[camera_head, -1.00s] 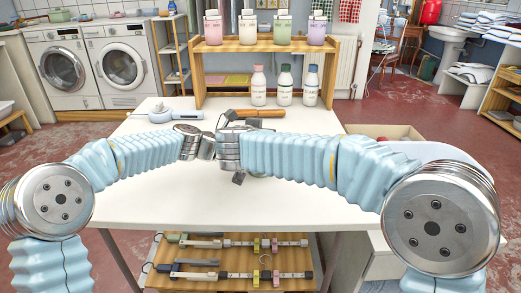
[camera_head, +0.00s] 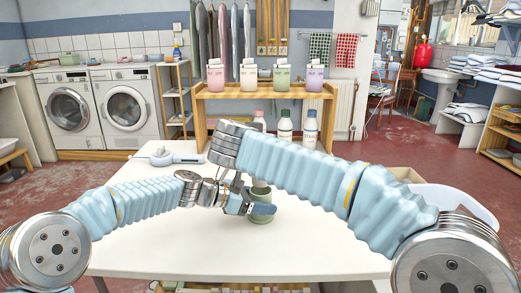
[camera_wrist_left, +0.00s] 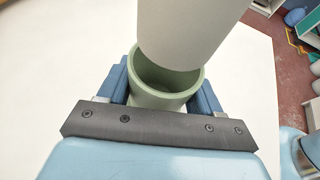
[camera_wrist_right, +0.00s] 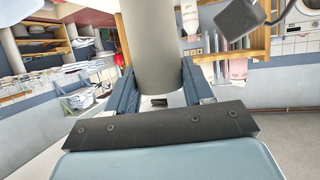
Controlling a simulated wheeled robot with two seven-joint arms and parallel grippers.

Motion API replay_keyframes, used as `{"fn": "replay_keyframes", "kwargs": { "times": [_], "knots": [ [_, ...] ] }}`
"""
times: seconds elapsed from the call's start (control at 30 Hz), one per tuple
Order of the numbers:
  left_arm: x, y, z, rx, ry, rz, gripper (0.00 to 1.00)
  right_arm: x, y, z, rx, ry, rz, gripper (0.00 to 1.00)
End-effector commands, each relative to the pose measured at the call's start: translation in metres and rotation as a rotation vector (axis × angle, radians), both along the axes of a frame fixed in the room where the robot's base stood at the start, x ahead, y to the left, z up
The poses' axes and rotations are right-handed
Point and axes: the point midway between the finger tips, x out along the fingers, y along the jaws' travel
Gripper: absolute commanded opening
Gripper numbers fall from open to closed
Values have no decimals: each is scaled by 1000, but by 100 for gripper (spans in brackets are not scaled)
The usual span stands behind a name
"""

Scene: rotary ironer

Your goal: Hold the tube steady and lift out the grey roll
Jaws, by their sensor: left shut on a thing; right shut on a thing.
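A green tube (camera_head: 261,193) stands upright on the white table. My left gripper (camera_head: 258,208) is shut around it from the side; in the left wrist view the tube (camera_wrist_left: 158,98) sits between its blue fingers. The grey roll (camera_wrist_left: 190,30) hangs above the tube's open mouth in that view, its lower end clear of the rim and covering the far part of it. My right gripper (camera_wrist_right: 158,88) is shut on the roll (camera_wrist_right: 152,45) in the right wrist view. In the head view my right wrist and forearm hide the roll and that gripper's fingers.
A wooden shelf (camera_head: 265,90) with pouches and bottles stands at the table's back. A pale blue and white device (camera_head: 170,158) lies at the back left. The table's front left (camera_head: 150,240) is clear.

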Motion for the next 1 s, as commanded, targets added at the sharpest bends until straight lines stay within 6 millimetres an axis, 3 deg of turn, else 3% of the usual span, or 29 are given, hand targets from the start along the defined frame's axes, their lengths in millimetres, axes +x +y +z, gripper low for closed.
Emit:
{"fn": "replay_keyframes", "kwargs": {
  "times": [0.03,0.2,0.57,1.0],
  "knots": [
    [0,0,-1,1,0,0,68,0,0,0,0,0,0,5],
    [0,0,0,1,0,0,94,0,0,0,0,-1,0,5],
    [-1,5,2,0,0,1,94,0,0,0,0,-1,0,5],
    [-29,82,36,0,-1,3,94,0,0,0,0,-1,0,5]
  ]
}}
